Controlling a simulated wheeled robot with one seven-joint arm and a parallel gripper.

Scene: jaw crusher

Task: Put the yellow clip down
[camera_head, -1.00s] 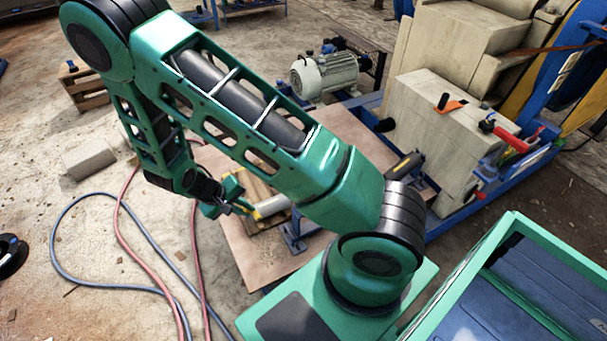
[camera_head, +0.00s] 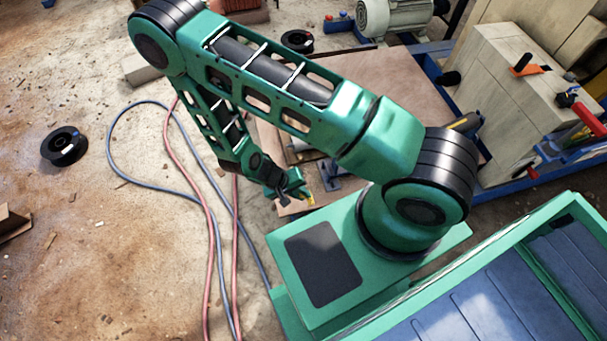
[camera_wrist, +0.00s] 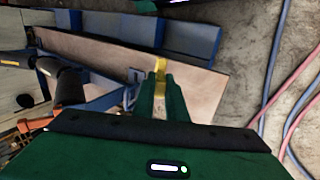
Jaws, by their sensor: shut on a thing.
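The yellow clip (camera_wrist: 160,68) shows in the wrist view between the green fingers of my gripper (camera_wrist: 157,88), which is shut on it. In the head view my gripper (camera_head: 297,196) is low at the near left edge of the brown board (camera_head: 400,85), with a small bit of the yellow clip (camera_head: 310,198) at its tip. In the wrist view the clip is over or in front of the board (camera_wrist: 200,90). I cannot tell whether the clip touches the board. My arm hides part of the board in the head view.
A blue metal stand (camera_head: 335,178) is close to the right of my gripper. A grey motor (camera_head: 395,18) and the beige crusher block (camera_head: 500,90) are beyond. Blue and red hoses (camera_head: 208,240) lie on the floor to the left. A black spool (camera_head: 64,146) lies farther left.

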